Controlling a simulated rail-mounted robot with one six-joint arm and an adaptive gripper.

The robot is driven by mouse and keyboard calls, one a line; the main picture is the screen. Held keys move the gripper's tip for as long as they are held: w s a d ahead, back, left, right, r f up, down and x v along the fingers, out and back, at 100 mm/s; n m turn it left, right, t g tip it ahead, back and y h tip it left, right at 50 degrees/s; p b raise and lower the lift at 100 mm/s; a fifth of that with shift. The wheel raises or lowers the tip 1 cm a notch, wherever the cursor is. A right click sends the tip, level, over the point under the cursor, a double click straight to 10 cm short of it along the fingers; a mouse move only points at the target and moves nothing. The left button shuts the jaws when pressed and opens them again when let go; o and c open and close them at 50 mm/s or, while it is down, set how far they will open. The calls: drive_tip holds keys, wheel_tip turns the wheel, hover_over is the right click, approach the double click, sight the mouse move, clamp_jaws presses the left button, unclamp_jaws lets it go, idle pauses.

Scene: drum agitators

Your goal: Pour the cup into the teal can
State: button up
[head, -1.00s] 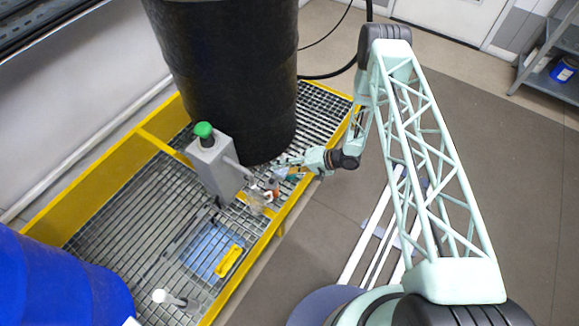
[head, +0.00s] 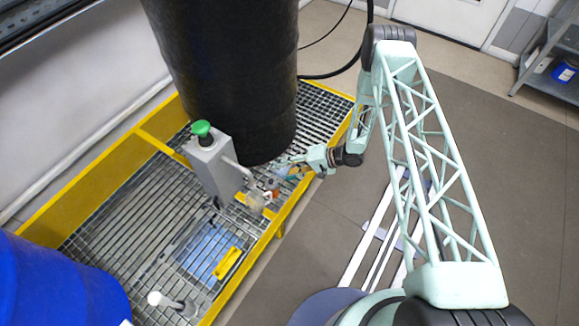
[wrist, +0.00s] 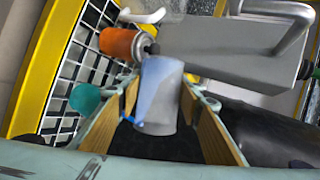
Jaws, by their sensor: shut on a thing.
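My gripper (wrist: 170,120) is shut on a translucent bluish-grey cup (wrist: 158,105), which sits between its two tan-padded fingers in the wrist view. In the head view my gripper (head: 291,168) is low over the right side of the grating, beside the black drum, and the cup is a small bluish shape there. A round teal thing (wrist: 85,98), which looks like the teal can, is left of the left finger in the wrist view, apart from the cup. I cannot tell the teal can clearly in the head view. The cup's contents are not clear.
An orange can (wrist: 118,43) stands just beyond the cup. A grey box with a green knob (head: 211,165) stands close by, with the black drum (head: 230,80) behind. A yellow-rimmed grating (head: 150,230) lies beneath. A blue drum (head: 60,285) is at lower left.

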drive_tip(key=shift+w+f+m+g+b, duration=0.15)
drive_tip(key=shift+f+m+g+b, duration=0.15)
drive_tip(key=shift+b, duration=0.65)
drive_tip(key=shift+w+d+f+m+g+y, duration=0.1)
drive_tip(key=shift+w+f+m+g+y, duration=0.15)
drive_tip(key=shift+m+g+y, duration=0.2)
idle(0.9)
drive_tip(key=shift+s+r, duration=0.1)
drive_tip(key=shift+s+r+n+t+h, duration=0.2)
drive_tip(key=shift+r+n+t+h, duration=0.05)
drive_tip(key=shift+n+t, duration=0.2)
drive_tip(key=shift+s+r+n+t+p, duration=0.15)
drive_tip(key=shift+r+n+t+p, duration=0.2)
drive_tip(key=shift+p, duration=0.85)
drive_tip(key=shift+f, duration=0.1)
drive_tip(key=shift+s+a+r+p, duration=0.2)
drive_tip(key=shift+r+p, duration=0.15)
drive_tip(key=shift+p, duration=0.25)
drive_tip(key=shift+s+r+n+t+h+p, duration=0.1)
drive_tip(key=shift+r+n+t+h+p, duration=0.25)
drive_tip(key=shift+p, duration=0.25)
